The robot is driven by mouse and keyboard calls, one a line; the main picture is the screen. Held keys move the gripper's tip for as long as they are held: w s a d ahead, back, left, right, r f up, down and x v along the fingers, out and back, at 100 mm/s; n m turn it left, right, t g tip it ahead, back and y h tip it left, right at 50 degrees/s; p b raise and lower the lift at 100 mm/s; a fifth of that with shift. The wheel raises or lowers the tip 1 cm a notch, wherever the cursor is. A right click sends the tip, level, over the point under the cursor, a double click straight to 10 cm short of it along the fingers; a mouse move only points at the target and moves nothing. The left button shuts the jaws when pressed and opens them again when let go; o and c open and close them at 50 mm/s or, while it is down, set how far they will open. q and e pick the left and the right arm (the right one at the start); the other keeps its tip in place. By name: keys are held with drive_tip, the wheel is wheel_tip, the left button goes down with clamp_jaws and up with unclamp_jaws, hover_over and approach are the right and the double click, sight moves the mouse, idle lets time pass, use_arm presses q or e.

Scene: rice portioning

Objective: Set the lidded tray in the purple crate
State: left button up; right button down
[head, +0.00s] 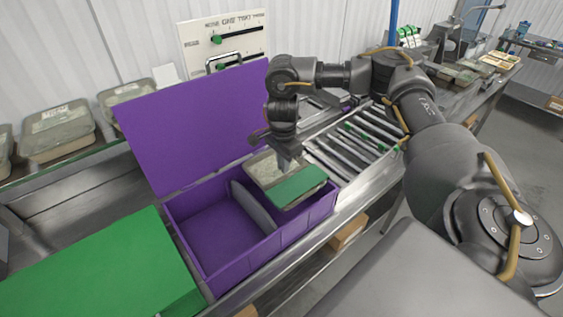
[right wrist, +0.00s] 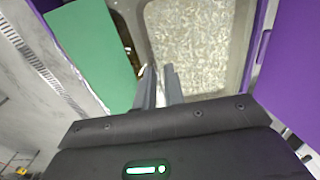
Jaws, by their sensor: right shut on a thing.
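The purple crate (head: 204,273) stands open on the line, its purple lid (head: 190,130) raised behind it and a grey divider (head: 252,207) inside. The tray (head: 250,169) is at the crate's right compartment, with a green lid (head: 298,187) over its near part and pale grainy food showing in the uncovered part. My right gripper (head: 287,160) is shut on the tray at its middle, pointing down. In the right wrist view its fingers (right wrist: 163,88) are between the green lid and the grainy food. I cannot tell whether the tray touches the crate floor. My left gripper is out of view.
A large green box (head: 105,270) stands left of the crate. Several covered trays (head: 58,130) line the back left. A roller conveyor (head: 340,150) runs to the right of the crate. A white panel (head: 222,40) stands behind. The crate's left compartment is empty.

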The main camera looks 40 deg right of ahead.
drive_tip(key=f+b, duration=0.1)
drive_tip(key=f, duration=0.2)
drive_tip(key=f+b, duration=0.1)
drive_tip(key=shift+w+f+b, duration=0.15)
drive_tip(key=shift+w+b, duration=0.1)
drive_tip(key=shift+b, duration=0.05)
wheel_tip(320, 180, down, 3)
drive_tip(key=shift+s+r+b, duration=0.1)
drive_tip(key=shift+s+b, duration=0.05)
drive_tip(key=shift+b, duration=0.9)
drive_tip(key=shift+f+b, duration=0.35)
drive_tip(key=shift+f, duration=0.25)
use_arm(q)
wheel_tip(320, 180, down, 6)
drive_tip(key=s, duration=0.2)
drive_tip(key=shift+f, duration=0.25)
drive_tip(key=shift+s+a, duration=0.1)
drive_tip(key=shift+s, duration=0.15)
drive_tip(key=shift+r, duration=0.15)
use_arm(e)
drive_tip(key=shift+a, duration=0.15)
drive_tip(key=shift+f, duration=0.6)
